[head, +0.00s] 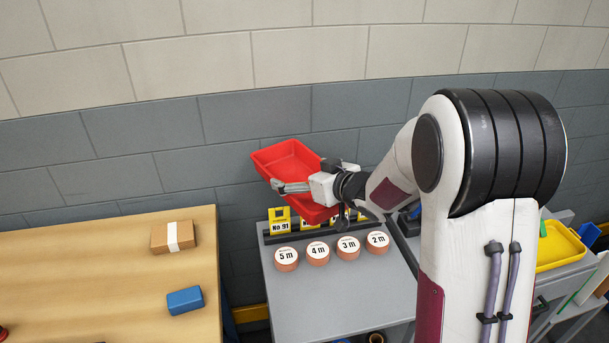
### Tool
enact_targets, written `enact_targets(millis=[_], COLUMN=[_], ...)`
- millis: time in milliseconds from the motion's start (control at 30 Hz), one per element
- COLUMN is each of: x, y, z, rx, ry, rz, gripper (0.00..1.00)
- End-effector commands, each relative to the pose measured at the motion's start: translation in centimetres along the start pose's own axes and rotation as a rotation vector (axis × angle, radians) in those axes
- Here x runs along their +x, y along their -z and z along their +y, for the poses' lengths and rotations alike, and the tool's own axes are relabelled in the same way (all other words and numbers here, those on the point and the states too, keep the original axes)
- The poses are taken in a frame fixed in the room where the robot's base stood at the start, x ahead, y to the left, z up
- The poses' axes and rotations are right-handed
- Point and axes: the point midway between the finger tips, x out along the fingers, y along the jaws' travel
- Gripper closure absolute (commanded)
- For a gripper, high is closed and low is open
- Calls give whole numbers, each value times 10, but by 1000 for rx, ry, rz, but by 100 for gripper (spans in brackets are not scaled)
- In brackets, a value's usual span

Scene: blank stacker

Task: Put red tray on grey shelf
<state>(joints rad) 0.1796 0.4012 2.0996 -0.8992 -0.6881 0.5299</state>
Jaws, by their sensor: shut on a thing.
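The red tray (287,157) is in the head view, near the middle, held up in the air in front of the block wall. It looks somewhat tilted. My gripper (292,187) is shut on the tray's near side, its fingers at the tray wall. A grey shelf-like surface (330,308) lies below the tray and carries several round blanks marked 5 m, 4 m, 3 m and 2 m. I cannot tell whether this is the task's grey shelf. Another grey surface (560,277) stands at the right, partly hidden by my arm.
Yellow number tags (280,219) stand along the grey surface's back edge. A wooden table (110,290) at left holds a cardboard box (174,237) and a blue block (185,300). A yellow tray (560,247) lies at right. The front of the middle grey surface is clear.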

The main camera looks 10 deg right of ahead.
Motion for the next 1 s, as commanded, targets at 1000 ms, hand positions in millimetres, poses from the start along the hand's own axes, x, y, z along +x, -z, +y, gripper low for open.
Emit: enact_targets(millis=[1000], x=[-26], y=[-62], z=[-24], rx=[-232], ry=[566], rz=[0], gripper=[37])
